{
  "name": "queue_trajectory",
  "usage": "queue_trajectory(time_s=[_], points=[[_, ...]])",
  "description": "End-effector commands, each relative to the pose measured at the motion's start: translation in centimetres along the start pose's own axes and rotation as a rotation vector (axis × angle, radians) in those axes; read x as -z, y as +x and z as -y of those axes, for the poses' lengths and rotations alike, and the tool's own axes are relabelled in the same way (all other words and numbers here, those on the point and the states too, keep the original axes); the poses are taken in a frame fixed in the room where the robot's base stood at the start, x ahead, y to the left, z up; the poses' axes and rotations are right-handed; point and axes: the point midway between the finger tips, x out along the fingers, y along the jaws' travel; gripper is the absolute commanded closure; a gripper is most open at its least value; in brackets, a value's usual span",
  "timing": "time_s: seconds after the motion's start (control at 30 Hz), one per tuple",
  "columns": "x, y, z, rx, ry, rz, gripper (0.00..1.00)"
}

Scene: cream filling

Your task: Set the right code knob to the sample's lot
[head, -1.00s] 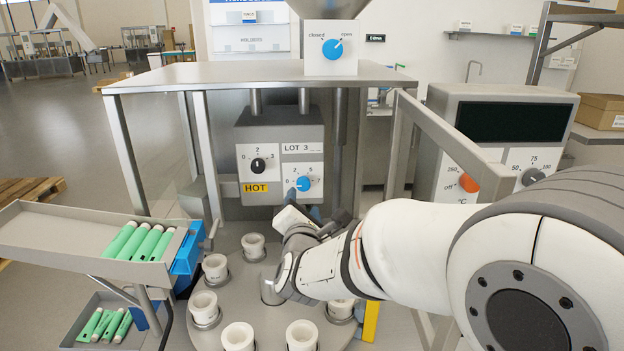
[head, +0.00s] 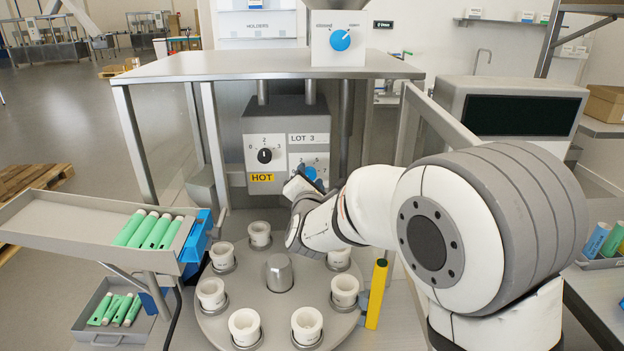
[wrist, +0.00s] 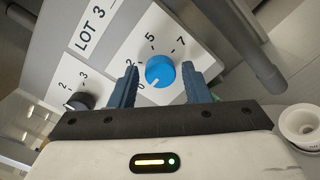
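The right code knob is blue and sits on a white plate marked 0, 2, 5, 7 below the LOT 3 label (head: 309,138). The knob (head: 310,173) is partly covered by my gripper (head: 299,187) in the head view. In the wrist view the knob (wrist: 160,71) lies between the two blue fingers of my gripper (wrist: 160,75), with a gap on each side. My gripper is open. The knob's white mark points down-left, near 0. The LOT 3 label also shows in the wrist view (wrist: 91,28).
A black knob (head: 265,155) is on the left plate above a HOT label (head: 262,177). A turntable (head: 262,305) with several white cups stands below. A tray (head: 80,229) of green tubes is at left. A yellow post (head: 376,294) stands right of the turntable.

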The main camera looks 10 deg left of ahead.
Motion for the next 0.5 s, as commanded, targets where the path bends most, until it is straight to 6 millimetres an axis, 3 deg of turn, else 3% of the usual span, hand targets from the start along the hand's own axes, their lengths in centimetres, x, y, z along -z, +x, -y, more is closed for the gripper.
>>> queue_trajectory(time_s=[0.4,0.5], points=[[-0.06,0.00,0.06,0.001,0.000,0.001,0.91],[-0.33,0.02,0.33,0.004,0.001,0.004,0.93]])
